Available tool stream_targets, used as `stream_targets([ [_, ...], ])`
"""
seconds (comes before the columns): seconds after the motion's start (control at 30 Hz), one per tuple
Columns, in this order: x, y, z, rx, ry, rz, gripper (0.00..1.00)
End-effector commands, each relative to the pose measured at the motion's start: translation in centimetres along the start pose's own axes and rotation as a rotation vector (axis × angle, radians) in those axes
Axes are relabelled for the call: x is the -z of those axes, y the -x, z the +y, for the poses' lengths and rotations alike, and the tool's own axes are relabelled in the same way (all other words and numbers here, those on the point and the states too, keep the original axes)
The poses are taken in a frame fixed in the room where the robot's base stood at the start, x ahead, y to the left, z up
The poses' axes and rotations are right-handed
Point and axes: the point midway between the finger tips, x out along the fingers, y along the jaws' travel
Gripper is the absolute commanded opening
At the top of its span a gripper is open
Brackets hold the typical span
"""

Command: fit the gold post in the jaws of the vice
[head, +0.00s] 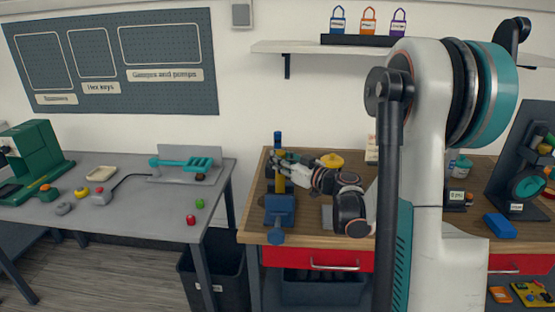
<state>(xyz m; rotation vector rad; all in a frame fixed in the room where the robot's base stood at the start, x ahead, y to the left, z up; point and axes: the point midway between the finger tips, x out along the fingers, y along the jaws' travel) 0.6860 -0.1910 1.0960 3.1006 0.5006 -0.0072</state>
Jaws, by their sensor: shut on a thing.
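The blue vice (279,211) stands at the left front edge of the wooden workbench. The gold post (281,184) is upright right above the vice in the picture. Its lower end meets the top of the vice in this view; I cannot tell whether it sits between the jaws or in front of or behind them. My gripper (284,164) reaches in from the right and is shut on the upper part of the gold post. A blue upright piece (278,139) shows above my fingers; I cannot tell whether it joins the post.
A yellow round thing (332,160) is behind my wrist on the workbench (255,222). A blue block (500,225) lies at the right. A grey table (125,210) with small parts stands left, with a dark bin (214,275) between. A shelf with padlocks (368,22) hangs above.

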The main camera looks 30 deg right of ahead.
Motion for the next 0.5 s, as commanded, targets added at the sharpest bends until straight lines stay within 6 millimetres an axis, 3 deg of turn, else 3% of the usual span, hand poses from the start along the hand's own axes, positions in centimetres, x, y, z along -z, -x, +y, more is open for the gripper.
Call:
stream_targets([
  [0.33,-0.19,-0.01,0.01,0.0,0.0,0.001,0.0],
  [0.37,-0.19,-0.01,0.01,0.0,0.0,0.001,0.2],
  [0.5,-0.19,0.0,0.0,0.0,0.0,0.0,0.48],
])
